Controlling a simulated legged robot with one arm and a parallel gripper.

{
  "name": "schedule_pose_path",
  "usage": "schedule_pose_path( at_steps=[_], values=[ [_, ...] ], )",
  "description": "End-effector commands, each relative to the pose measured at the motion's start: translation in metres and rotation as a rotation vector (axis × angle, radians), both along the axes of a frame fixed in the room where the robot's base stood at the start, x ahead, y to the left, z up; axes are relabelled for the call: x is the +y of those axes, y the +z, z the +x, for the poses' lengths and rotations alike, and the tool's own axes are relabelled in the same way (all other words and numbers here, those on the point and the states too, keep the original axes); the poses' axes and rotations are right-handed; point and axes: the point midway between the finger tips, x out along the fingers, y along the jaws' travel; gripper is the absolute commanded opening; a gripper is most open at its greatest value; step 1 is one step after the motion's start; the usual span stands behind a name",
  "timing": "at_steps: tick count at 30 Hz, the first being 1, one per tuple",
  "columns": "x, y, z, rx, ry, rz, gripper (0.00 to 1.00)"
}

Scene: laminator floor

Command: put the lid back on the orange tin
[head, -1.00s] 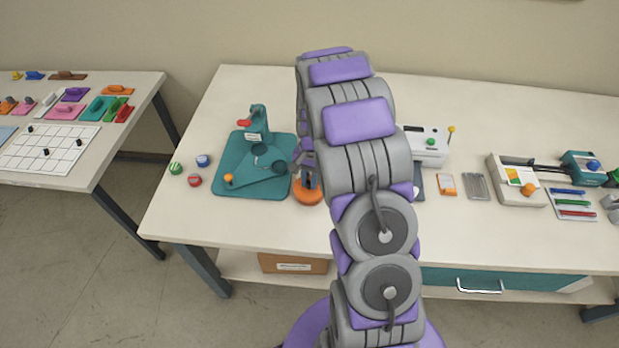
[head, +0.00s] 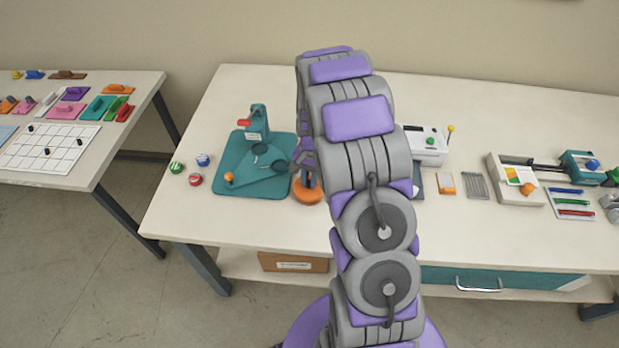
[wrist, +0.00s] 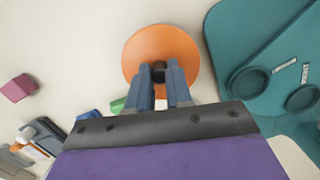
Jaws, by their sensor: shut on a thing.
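A round orange lid (wrist: 150,48) with a small black knob (wrist: 159,70) fills the upper middle of the wrist view. My gripper (wrist: 161,78) has its two blue-grey fingers shut on the knob, from either side. In the head view my gripper (head: 308,177) points down at the orange round shape (head: 308,193), just right of the teal board. I cannot make out the tin apart from the lid, as the lid and my arm cover what lies beneath. I cannot tell whether the lid rests on the tin or hangs just above it.
The teal board (head: 228,180) with its stand and round cups lies close on the left. Red, green and blue round pots (head: 195,179) stand near the table's left edge. A white device (head: 425,155) and small flat items are on the right. The front strip of table is clear.

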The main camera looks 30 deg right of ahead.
Motion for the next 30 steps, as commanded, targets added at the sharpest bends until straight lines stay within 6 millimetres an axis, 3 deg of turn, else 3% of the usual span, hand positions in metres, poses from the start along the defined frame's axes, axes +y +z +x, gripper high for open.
schedule_pose_path(
  at_steps=[6,7,15,21,30],
  values=[
    [0.0,-0.0001,0.0,0.0,0.0,0.0,0.0],
    [0.0,0.0,0.0,0.0,0.0,0.0,0.21],
    [0.0,0.0,0.0,0.0,0.0,0.0,0.47],
    [0.0,0.0,0.0,0.0,0.0,0.0,0.5],
    [0.0,0.0,0.0,0.0,0.0,0.0,0.75]
  ],
)
